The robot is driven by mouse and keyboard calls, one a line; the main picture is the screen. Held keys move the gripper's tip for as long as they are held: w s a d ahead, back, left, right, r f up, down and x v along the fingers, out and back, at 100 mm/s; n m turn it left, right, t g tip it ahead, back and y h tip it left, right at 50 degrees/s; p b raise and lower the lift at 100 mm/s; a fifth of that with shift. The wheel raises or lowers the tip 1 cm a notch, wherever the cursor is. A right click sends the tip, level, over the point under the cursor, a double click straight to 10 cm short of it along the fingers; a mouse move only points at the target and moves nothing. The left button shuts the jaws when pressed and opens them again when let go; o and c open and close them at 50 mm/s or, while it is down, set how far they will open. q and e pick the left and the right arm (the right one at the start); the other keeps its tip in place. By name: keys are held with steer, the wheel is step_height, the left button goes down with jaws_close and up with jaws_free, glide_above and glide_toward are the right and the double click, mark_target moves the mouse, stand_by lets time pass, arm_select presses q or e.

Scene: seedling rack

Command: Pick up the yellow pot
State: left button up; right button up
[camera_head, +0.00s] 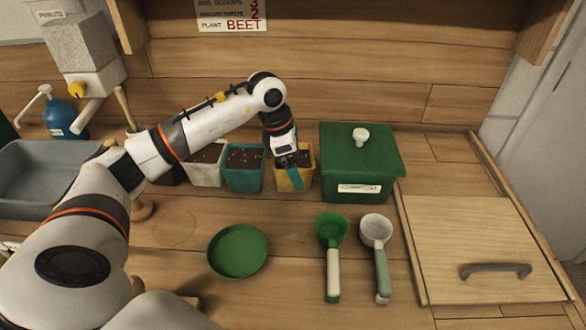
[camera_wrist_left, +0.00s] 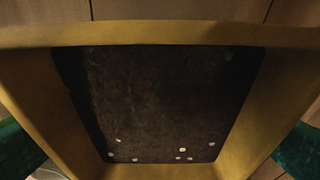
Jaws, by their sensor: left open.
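The yellow pot (camera_head: 308,178) stands upright on the wooden bench, between the teal pot and the green lidded box. It holds dark soil. My left gripper (camera_head: 291,172) is open at the pot, with one teal finger in front of its near wall. The gripper and finger hide part of the pot. In the left wrist view the yellow pot (camera_wrist_left: 265,37) fills most of the picture, its soil dotted with pale specks. Teal-green shapes, apparently my fingers, show outside its left and right walls. I cannot tell whether they touch it. My right gripper is not in view.
The teal pot (camera_head: 244,180) and a pale pot (camera_head: 207,175) stand in a row to the left. The green box (camera_head: 350,185) stands close on the right. A green saucer (camera_head: 238,252), a green scoop (camera_head: 332,230) and a white scoop (camera_head: 376,232) lie in front.

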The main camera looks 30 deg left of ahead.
arm_select(q)
steer(key=shift+f, duration=0.1)
steer(key=shift+c, duration=0.2)
steer(key=c, duration=1.1)
